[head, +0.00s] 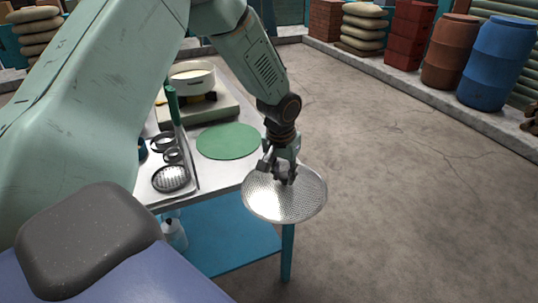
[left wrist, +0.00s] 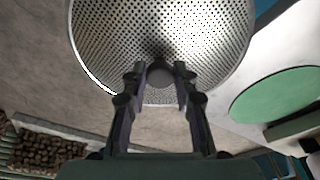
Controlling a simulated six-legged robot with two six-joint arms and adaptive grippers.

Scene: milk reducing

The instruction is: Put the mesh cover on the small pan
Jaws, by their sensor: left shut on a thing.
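The mesh cover (head: 272,204) is a round, perforated metal disc. My left gripper (head: 285,172) is shut on its small knob, above the middle of the disc. The cover hangs beyond the table's right front corner, off the tabletop. In the left wrist view the perforated disc (left wrist: 205,35) fills the top, with the fingers of my left gripper (left wrist: 158,75) on either side of the dark round knob. The small pan (head: 191,73), pale with whitish contents, stands uncovered on a burner at the back of the table, partly behind my arm. My right gripper is not seen.
A round green mat (head: 226,142) lies bare on the white table (head: 213,181); it also shows in the left wrist view (left wrist: 275,95). A tray at the left holds a dark round strainer (head: 170,179) and rings. A green upright handle (head: 172,104) stands between tray and burner.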

